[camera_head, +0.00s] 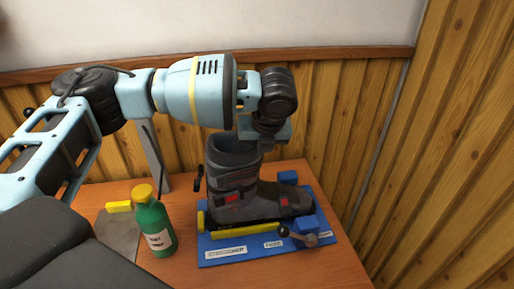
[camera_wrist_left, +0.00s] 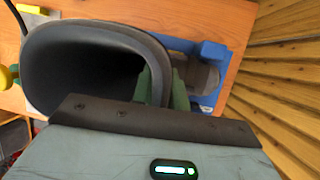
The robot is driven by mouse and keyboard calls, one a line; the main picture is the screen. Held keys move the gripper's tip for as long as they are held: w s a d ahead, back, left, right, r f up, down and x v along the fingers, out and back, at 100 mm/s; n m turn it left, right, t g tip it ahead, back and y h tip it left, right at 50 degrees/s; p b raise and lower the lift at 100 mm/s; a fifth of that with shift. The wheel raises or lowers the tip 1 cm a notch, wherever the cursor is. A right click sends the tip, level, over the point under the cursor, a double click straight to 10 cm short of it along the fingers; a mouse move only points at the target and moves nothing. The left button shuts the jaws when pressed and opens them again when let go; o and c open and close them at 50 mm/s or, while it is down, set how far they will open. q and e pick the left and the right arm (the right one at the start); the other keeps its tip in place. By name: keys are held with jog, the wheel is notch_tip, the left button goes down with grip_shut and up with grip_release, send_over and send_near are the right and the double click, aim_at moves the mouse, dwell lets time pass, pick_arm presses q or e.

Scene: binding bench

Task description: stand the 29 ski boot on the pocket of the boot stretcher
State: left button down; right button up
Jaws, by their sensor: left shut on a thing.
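The ski boot (camera_head: 232,193), dark grey with red marks, stands upright over the blue boot stretcher (camera_head: 325,233), its toe pointing right. Its sole looks level, low between the yellow bar (camera_head: 247,230) and the blue blocks; I cannot tell if it rests on the pocket. My left gripper (camera_head: 264,146) is above the boot, shut on the cuff's rim at the toe side. In the left wrist view the green fingers (camera_wrist_left: 163,88) pinch the rim of the open cuff (camera_wrist_left: 85,62). No size mark is legible. My right gripper is not in view.
A green bottle (camera_head: 157,230) with a yellow cap stands left of the stretcher. A grey flat tool (camera_head: 119,232) with a yellow part lies beyond it. A crank handle (camera_head: 299,237) sits at the stretcher's front right. Wooden panelling (camera_head: 440,150) rises close behind and to the right.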

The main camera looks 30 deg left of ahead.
pick_arm(q)
jog(key=shift+r, duration=0.1)
jog(key=c, duration=1.3)
grip_release()
jog(key=shift+c, duration=0.2)
jog(key=shift+f, duration=0.3)
jog(key=v, duration=0.8)
jog(key=shift+r, duration=0.1)
